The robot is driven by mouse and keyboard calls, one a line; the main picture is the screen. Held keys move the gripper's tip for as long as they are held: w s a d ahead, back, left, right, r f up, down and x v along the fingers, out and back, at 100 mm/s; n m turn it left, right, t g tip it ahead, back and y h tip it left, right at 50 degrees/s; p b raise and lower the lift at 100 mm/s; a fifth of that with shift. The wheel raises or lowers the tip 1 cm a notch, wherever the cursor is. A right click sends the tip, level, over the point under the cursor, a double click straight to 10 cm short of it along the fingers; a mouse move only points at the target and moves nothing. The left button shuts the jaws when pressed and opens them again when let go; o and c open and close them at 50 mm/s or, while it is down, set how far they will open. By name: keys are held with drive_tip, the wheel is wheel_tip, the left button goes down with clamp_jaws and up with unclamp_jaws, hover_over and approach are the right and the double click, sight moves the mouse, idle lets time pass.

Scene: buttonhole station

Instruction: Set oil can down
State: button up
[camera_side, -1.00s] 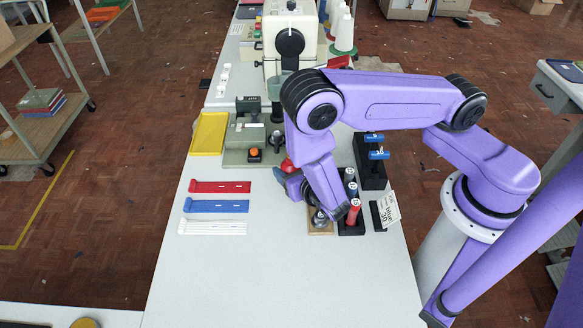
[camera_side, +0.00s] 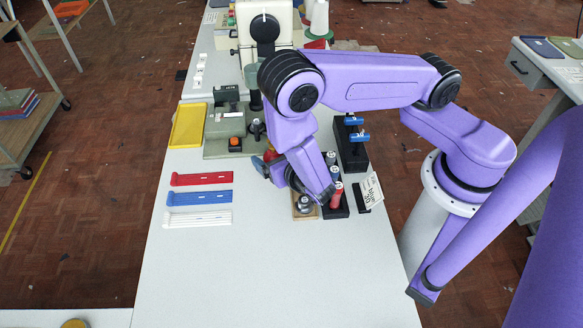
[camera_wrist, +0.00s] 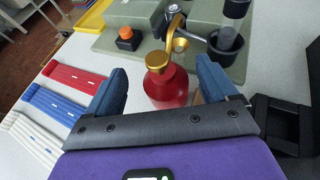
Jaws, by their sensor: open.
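The oil can is a red bottle with a brass top and spout. In the wrist view the oil can (camera_wrist: 168,86) stands between the two blue fingers of my gripper (camera_wrist: 163,82), which are open with gaps on either side. The dark bar of my gripper hides its base, so I cannot tell what it rests on. In the side view only a bit of the red can (camera_side: 271,155) shows beside my gripper (camera_side: 264,167), in front of the green machine base. My wrist hides much of that spot.
Red (camera_side: 202,179), blue (camera_side: 199,197) and white strips (camera_side: 197,217) lie to the left. A yellow tray (camera_side: 187,126) and the green machine (camera_side: 222,146) stand behind. A wooden block (camera_side: 305,213) and black spool racks (camera_side: 351,158) crowd the right. The front table is clear.

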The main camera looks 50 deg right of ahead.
drive_tip(key=v, duration=1.1)
drive_tip(key=shift+a, duration=0.1)
drive_tip(key=s+d+r+m+g+y, duration=0.2)
drive_tip(key=s+d+r+m+g, duration=0.2)
drive_tip(key=s+r+m+g, duration=0.2)
drive_tip(key=s+d+r+m+g+y, duration=0.2)
drive_tip(key=s+d+r+m+g, duration=0.3)
drive_tip(key=r+m, duration=0.6)
drive_tip(key=s+m+g, duration=0.1)
drive_tip(key=m, duration=0.1)
drive_tip(key=shift+s+d+m+g+y, duration=0.25)
drive_tip(key=shift+s+m+g+y, duration=0.05)
drive_tip(key=shift+s+g, duration=0.1)
idle(0.7)
drive_tip(key=shift+c, duration=0.5)
drive_tip(key=shift+w+f, duration=0.1)
